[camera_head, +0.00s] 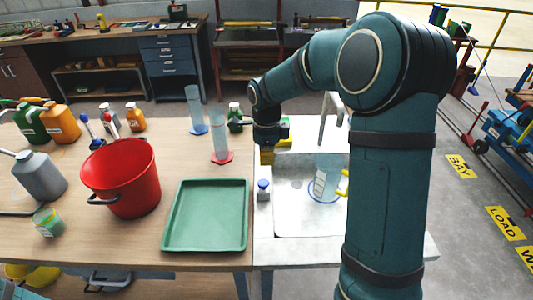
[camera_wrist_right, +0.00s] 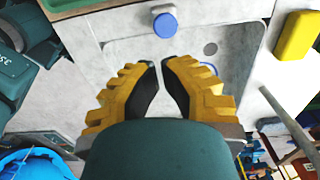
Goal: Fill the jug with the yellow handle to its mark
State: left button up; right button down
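The clear jug (camera_head: 321,186) with the yellow handle (camera_head: 343,183) stands in the pale sink basin (camera_head: 290,215), over a blue ring. Its handle points right, partly behind my right arm. Its water level is too small to tell. A grey tap pipe (camera_head: 323,118) rises behind the basin. A blue knob (camera_head: 263,184) on a pale base is at the basin's left side; it also shows in the wrist view (camera_wrist_right: 165,25), ahead of my fingertips. My right gripper (camera_head: 267,156) is above the sink's back left, fingertips nearly together, with nothing between them. My left gripper is out of view.
A green tray (camera_head: 205,245) and a red bucket (camera_head: 122,178) are on the wooden table left of the sink. Clear cylinders (camera_head: 219,140) and small bottles stand behind them. In the wrist view a yellow block (camera_wrist_right: 298,35) is at the right.

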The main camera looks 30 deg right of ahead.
aim_at(266, 184)
notch_tip(266, 184, down, 10)
jog(key=shift+r+b, duration=0.1)
jog(key=shift+b, duration=0.75)
